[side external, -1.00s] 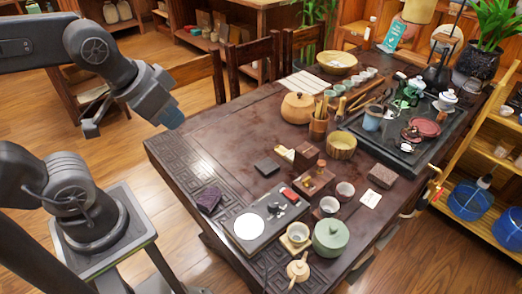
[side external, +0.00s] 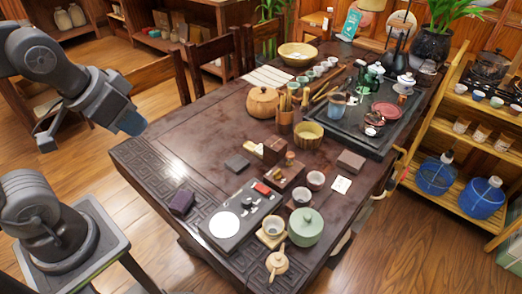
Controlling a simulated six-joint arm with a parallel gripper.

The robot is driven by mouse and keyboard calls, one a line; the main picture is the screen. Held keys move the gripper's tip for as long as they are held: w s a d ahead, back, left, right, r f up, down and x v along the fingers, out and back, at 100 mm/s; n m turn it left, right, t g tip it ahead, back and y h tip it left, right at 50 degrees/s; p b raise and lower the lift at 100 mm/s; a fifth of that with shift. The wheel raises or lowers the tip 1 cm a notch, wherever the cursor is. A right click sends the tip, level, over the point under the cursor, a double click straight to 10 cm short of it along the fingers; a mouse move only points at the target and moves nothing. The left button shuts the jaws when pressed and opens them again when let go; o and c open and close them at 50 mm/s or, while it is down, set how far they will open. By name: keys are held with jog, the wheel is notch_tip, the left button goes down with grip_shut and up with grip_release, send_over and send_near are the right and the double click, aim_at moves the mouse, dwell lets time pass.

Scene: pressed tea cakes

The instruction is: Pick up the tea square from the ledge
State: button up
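Several small blocks could be the tea square, and I cannot tell which it is. A thin dark square (side external: 236,163) lies flat on the table. A brown block (side external: 351,161) lies further right, and a dark purple block (side external: 181,202) sits by the table's near left edge. No separate ledge stands out; the table has a carved border (side external: 150,170). My gripper (side external: 88,132) hangs at the upper left, beyond the table's left corner and apart from all the blocks. Nothing shows held in it.
A dark tray (side external: 207,236) with a white disc, a green lidded pot (side external: 306,228) and small cups crowd the table's near side. A round wooden pot (side external: 263,102) and a large tea tray (side external: 383,140) stand further back. The table's left part is mostly bare.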

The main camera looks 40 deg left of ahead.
jog(key=o, duration=1.1)
jog(key=n+g, duration=0.6)
jog(key=n, duration=1.2)
send_over(261, 148)
jog(key=f, duration=2.6)
jog(key=shift+d+f, duration=0.2)
jog(key=shift+d, duration=0.1)
jog(key=shift+s+a+f, duration=0.1)
jog(key=shift+f, duration=1.4)
jog(key=shift+a+f, duration=0.1)
jog(key=shift+f, duration=1.4)
